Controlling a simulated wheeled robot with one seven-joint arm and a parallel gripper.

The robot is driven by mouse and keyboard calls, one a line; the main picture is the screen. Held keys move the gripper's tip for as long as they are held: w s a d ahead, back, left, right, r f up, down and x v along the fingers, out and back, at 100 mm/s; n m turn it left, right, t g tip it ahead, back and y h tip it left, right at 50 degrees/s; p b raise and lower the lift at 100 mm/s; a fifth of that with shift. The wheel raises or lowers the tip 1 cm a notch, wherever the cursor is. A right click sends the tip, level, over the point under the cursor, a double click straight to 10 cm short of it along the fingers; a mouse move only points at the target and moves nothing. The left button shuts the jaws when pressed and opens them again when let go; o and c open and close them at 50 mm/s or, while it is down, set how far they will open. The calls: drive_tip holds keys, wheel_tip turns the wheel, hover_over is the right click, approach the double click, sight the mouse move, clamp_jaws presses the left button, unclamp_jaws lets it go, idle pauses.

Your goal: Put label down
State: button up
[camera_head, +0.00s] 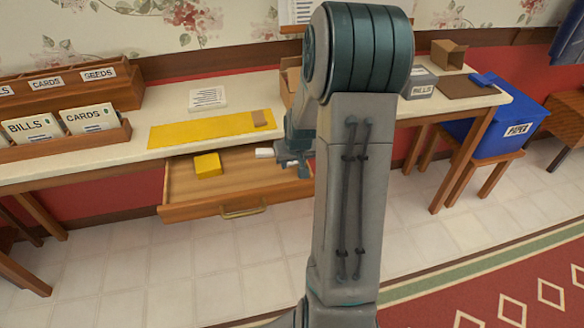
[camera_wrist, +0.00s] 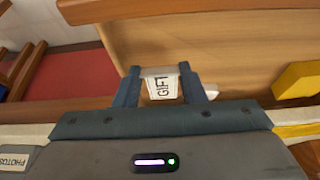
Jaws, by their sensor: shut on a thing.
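A white label (camera_wrist: 162,87) reading "GIFT" sits between the two fingers of my gripper (camera_wrist: 160,73) in the wrist view. My gripper is shut on it. In the head view my gripper (camera_head: 290,160) is over the right part of the open drawer (camera_head: 225,187), just in front of the table edge. A small white piece (camera_head: 264,152) shows beside it there; I cannot tell if it is the label. Whether the label touches the drawer floor is unclear.
A yellow block (camera_head: 207,165) lies in the drawer, left of my gripper. A yellow mat (camera_head: 195,132) lies on the table (camera_head: 150,105) above. Card trays (camera_head: 65,137) stand at left. A blue paper bin (camera_head: 515,110) stands at right. The drawer's middle is clear.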

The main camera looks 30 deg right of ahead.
drive_tip(key=shift+f, duration=1.1)
drive_tip(key=shift+f, duration=0.25)
drive_tip(key=o, duration=0.9)
drive_tip(key=shift+r, duration=0.1)
drive_tip(key=shift+o, duration=0.2)
drive_tip(key=shift+r, duration=0.1)
